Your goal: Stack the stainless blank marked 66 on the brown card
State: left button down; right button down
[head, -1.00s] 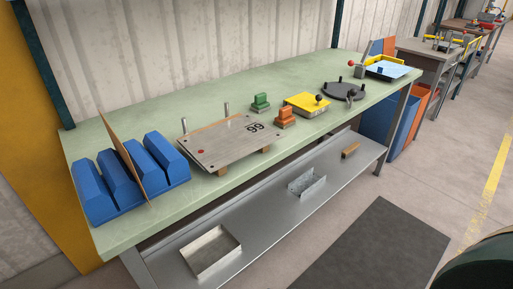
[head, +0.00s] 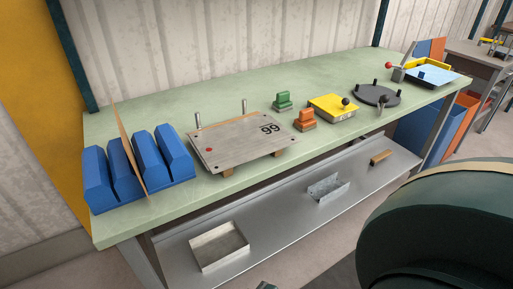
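A flat grey metal blank (head: 235,147) lies raised on brown wooden supports on the green bench. Its black marking reads like 99 from here, and a red dot sits near its left corner. Two upright metal pins stand at its back edge. A thin brown card (head: 127,145) stands on edge, slightly tilted, in a slot between the blocks of a blue rack (head: 150,196) left of the blank. Neither of my grippers is in view.
On the green bench (head: 185,105), right of the blank, are a green block (head: 283,101), an orange block (head: 305,120), a yellow fixture (head: 331,106) and a dark round plate (head: 378,96). A metal tray (head: 219,246) sits on the lower shelf. My dark green body part covers the lower right.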

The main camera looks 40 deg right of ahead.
aim_at(223, 146)
jog(key=k+l+u, duration=0.2)
jog(key=l, duration=0.35)
jog(key=l+u, duration=0.15)
jog(key=l, duration=0.35)
jog(key=k+l, duration=0.1)
jog(key=l, duration=0.25)
jog(key=l+u, duration=0.1)
jog(key=l, duration=0.25)
jog(key=k+l, duration=0.15)
jog(key=l, duration=0.2)
